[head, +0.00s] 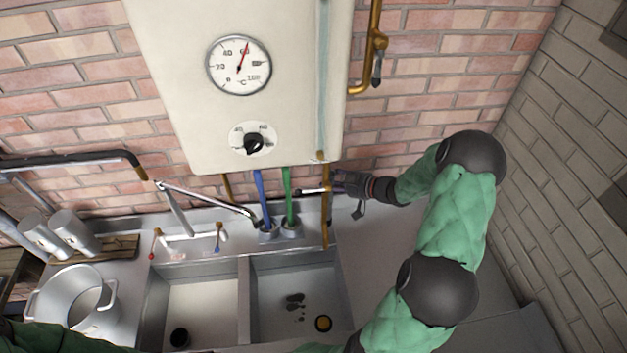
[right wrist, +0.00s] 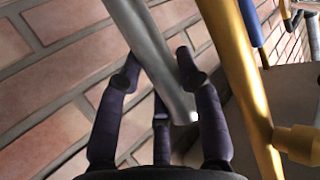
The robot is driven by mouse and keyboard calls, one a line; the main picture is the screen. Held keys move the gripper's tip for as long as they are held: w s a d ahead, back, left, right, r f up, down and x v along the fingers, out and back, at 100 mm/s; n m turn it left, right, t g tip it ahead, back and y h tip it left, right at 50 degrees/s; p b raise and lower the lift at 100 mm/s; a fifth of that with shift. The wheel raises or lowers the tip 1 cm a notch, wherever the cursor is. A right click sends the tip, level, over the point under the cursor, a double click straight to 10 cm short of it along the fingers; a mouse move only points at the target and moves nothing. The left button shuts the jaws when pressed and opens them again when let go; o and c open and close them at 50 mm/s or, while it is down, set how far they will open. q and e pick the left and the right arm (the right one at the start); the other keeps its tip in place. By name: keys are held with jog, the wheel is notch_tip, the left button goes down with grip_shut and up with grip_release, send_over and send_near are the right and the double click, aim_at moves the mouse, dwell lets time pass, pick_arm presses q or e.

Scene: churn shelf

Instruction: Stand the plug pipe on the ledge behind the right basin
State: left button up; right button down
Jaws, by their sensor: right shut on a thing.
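My right gripper (head: 348,188) is at the wall, under the right edge of the boiler and above the back ledge (head: 345,232) of the sink. In the right wrist view its dark fingers (right wrist: 160,85) are shut on a plain grey pipe, the plug pipe (right wrist: 145,40). One end of the pipe shows just past the fingers; the other runs out of frame. My left gripper is out of view.
A brass pipe (head: 325,225) stands close left of my right gripper; it also shows in the right wrist view (right wrist: 240,80). The boiler (head: 180,60) hangs above.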

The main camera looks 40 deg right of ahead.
jog(key=x, duration=0.7)
jog(key=shift+f, duration=0.3)
jog(key=shift+f, duration=0.2)
jog(key=c, duration=1.1)
grip_release()
jog(key=shift+r, duration=0.15)
jog(key=v, duration=1.2)
